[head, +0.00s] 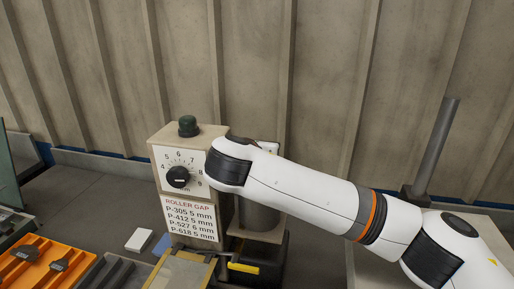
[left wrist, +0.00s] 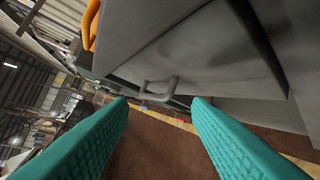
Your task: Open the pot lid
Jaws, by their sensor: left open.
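No pot lid can be made out for certain. In the head view a grey cylindrical body (head: 262,217), possibly the pot, stands right of the dial box; its top is hidden behind my white arm, which reaches in from the right. No gripper shows in the head view. In the left wrist view my left gripper (left wrist: 160,125) has its two teal fingers wide apart, with nothing between them. Beyond the fingertips a grey bar handle (left wrist: 160,92) sticks out from a dark grey panel (left wrist: 205,55).
An orange tray (head: 50,262) with dark parts lies at lower left. A white block (head: 139,240) lies on the grey bench. A grey post (head: 437,145) stands at right.

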